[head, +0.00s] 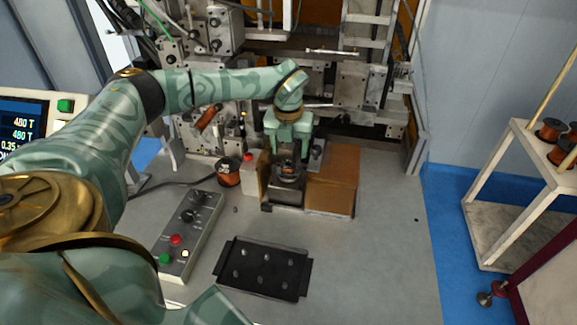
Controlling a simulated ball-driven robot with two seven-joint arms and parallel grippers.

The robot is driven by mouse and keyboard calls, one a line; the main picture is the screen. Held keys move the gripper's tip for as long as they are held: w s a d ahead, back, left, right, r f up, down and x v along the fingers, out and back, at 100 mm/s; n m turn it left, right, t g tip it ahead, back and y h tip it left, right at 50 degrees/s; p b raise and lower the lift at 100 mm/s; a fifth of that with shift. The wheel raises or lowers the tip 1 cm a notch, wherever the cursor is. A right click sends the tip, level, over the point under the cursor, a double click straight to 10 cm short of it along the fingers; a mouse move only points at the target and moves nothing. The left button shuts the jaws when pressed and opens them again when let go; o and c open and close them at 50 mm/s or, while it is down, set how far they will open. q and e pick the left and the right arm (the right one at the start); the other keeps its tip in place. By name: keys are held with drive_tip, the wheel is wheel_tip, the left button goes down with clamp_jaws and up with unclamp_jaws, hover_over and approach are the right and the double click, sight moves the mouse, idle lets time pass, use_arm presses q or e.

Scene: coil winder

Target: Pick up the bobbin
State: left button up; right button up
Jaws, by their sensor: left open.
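My left gripper (289,152) is open and points down, its fingers apart above a small dark round piece (288,170). This piece may be a bobbin; it sits on a metal block between cardboard-brown sides at the back of the grey table, and the fingers partly hide it. I cannot tell whether the fingers touch it. A bobbin wound with copper-coloured wire (228,172) stands on the table to the left of the gripper. My right gripper is not in view.
A control box with buttons (189,235) and a black plate with holes (263,268) lie in front. A brown box (332,180) stands right of the gripper. The winding machine (345,75) rises behind. A cart (510,190) with copper spools is far right. The table's right side is mostly clear.

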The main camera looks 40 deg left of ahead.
sight(288, 161)
use_arm(q)
drive_tip(key=f, duration=0.6)
drive_tip(key=shift+w+a, duration=0.3)
drive_tip(key=shift+a, duration=0.1)
drive_tip(key=shift+r, duration=0.1)
drive_tip(key=c, duration=1.1)
